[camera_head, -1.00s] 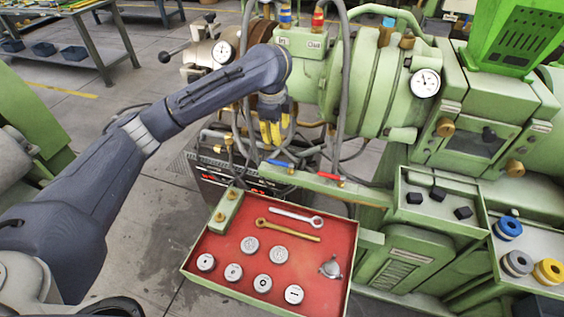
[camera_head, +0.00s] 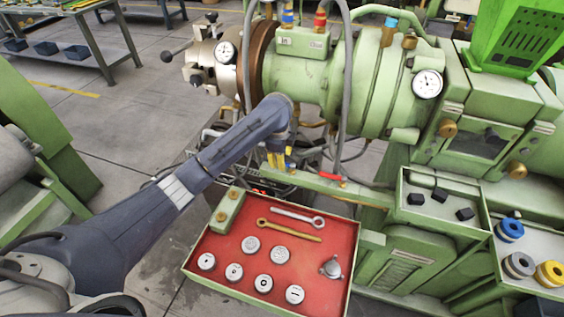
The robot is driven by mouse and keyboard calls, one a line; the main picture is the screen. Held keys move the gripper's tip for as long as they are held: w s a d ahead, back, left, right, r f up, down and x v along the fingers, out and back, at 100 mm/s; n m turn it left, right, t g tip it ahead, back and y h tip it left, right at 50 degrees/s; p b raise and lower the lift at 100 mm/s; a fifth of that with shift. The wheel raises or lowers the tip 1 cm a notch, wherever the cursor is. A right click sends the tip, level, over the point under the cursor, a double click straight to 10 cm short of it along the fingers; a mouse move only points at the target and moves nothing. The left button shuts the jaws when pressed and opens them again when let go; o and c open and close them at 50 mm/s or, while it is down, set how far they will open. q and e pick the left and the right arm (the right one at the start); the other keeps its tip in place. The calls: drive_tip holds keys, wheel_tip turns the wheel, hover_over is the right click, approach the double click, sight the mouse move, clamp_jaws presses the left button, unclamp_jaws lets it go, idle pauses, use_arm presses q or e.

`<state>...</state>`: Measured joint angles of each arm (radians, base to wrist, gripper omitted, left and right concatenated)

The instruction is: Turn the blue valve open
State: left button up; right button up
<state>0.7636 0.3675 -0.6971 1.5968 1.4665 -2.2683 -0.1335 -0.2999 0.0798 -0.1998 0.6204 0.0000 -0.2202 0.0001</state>
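My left gripper (camera_head: 277,161) reaches down to the green rail (camera_head: 310,182) in front of the machine. Its yellow fingertips are small and partly hidden, so I cannot tell how far apart they are. The fingertips are at the place where the blue valve lever sat on this rail. The lever is now mostly or wholly hidden by the gripper, and I cannot tell whether they touch. The red valve lever (camera_head: 330,176) is visible to the right on the same rail. My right gripper is not in view.
A red-lined tray (camera_head: 215,262) with wrenches and several round metal pieces lies just below the rail. Hoses hang behind the gripper. The green extruder (camera_head: 297,75) stands above and behind. A shelf with black knobs (camera_head: 414,218) is at the right.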

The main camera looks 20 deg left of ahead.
use_arm(q)
drive_tip(key=shift+w+f, duration=0.25)
drive_tip(key=shift+f, duration=1.05)
drive_tip(key=shift+c, duration=0.4)
clamp_jaws()
